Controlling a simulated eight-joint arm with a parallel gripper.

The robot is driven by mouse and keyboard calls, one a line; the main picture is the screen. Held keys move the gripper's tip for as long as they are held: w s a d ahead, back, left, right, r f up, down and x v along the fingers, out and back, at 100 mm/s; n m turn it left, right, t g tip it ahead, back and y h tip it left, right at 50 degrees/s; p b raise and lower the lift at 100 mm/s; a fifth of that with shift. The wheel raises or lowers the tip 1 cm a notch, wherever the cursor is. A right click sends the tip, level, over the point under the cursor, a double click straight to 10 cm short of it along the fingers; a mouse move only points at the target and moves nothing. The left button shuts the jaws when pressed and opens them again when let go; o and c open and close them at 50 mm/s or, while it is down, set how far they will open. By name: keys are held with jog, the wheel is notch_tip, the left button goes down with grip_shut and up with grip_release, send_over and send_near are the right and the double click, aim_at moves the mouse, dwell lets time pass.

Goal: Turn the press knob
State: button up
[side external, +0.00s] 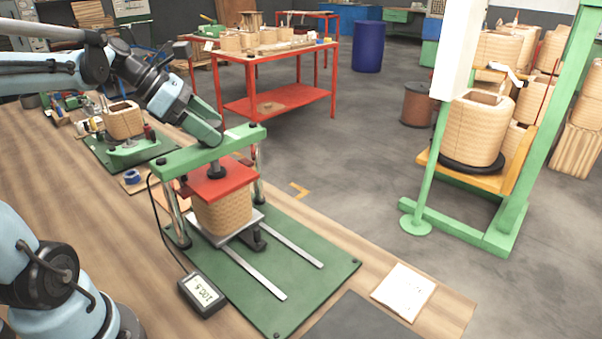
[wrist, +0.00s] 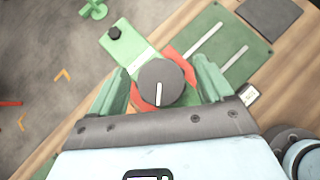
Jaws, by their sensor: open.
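The press (side external: 162,163) stands on a green base, with a green crossbeam on two posts and a red plate (side external: 218,181) pressed on or close above a woven tan coil (side external: 224,211). The press knob (wrist: 160,88) is a dark grey disc with a white line, seen from above in the wrist view. My gripper (wrist: 158,72) is open, with one green finger on each side of the knob. Contact with the knob cannot be told. In the side view my gripper (side external: 212,135) reaches down to the crossbeam's top and hides the knob.
A small display box (side external: 203,294) on a cable sits left of the green base. A white paper (side external: 404,290) and a dark mat (side external: 366,318) lie at the front right. Another coil (side external: 123,120) stands on a green fixture behind. A green frame (side external: 422,180) stands off the table.

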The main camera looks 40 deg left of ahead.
jog(key=shift+w+f, duration=0.1)
jog(key=shift+w, duration=0.05)
jog(key=c, duration=1)
jog(key=shift+m, duration=0.3)
jog(key=m+g+h, duration=0.1)
jog(key=m, duration=0.1)
jog(key=m+g+h, duration=0.2)
jog(key=m, duration=0.1)
jog(key=shift+g, duration=0.3)
jog(key=m+g, duration=0.2)
jog(key=m, duration=0.2)
jog(key=shift+g+h, duration=0.4)
jog(key=shift+d+m+g, duration=0.1)
jog(key=shift+m+g, duration=0.3)
jog(key=shift+m, duration=0.2)
